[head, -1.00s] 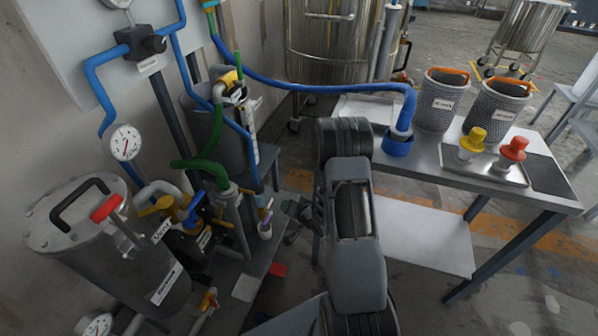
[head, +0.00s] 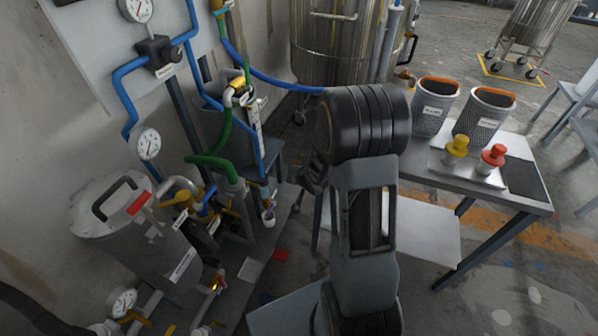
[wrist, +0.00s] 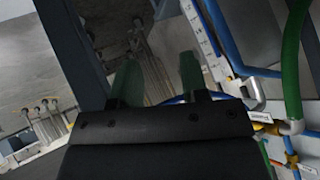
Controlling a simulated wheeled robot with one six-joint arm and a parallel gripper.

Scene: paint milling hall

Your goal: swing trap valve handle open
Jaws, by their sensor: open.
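A grey lidded pot (head: 115,240) stands at the left in the head view. A red handle (head: 139,204) is at its top, and a yellow valve handle (head: 179,199) is on the pipework just to its right. A small orange-yellow valve (head: 214,286) sits low in front of the pot. The labels are too small to read, so I cannot tell which handle belongs to the trap valve. My gripper (wrist: 158,78) is open and empty, with its two green fingers apart in the wrist view. In the head view it is partly hidden by my arm, to the right of the pipework and touching no handle.
Pressure gauges (head: 148,143), a green hose (head: 217,145) and blue pipes crowd the wall side. A steel table (head: 425,172) with two mesh-like canisters (head: 434,105) and red and yellow knobs (head: 493,157) stands at the right. A large steel tank (head: 335,50) is behind.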

